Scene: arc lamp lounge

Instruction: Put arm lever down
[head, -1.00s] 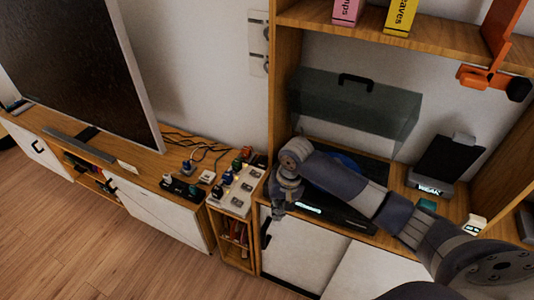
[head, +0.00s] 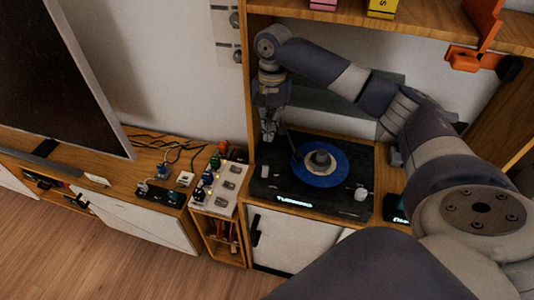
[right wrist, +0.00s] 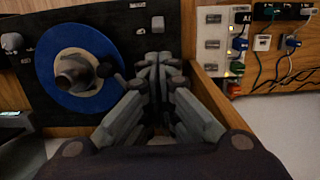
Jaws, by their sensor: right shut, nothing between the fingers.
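A black turntable (head: 270,187) carries a blue disc (head: 335,178) with a grey centre piece (head: 320,160); the disc also shows in the right wrist view (right wrist: 50,85). A thin dark arm (head: 291,143) slants at the left of the disc. A small pale knob (head: 361,193) sits at the front right corner of the deck. I cannot tell which part is the arm lever. My right gripper (head: 268,136) is shut and empty, pointing down over the deck's back left side; its fingers (right wrist: 160,65) show in the right wrist view. The left gripper is out of view.
A greyish see-through box (head: 310,98) stands behind the turntable, partly hidden by my right arm. A wooden upright (head: 249,90) rises close left of the gripper. A switch panel (head: 228,180) and cables lie left. An orange bracket (head: 478,58) hangs at upper right.

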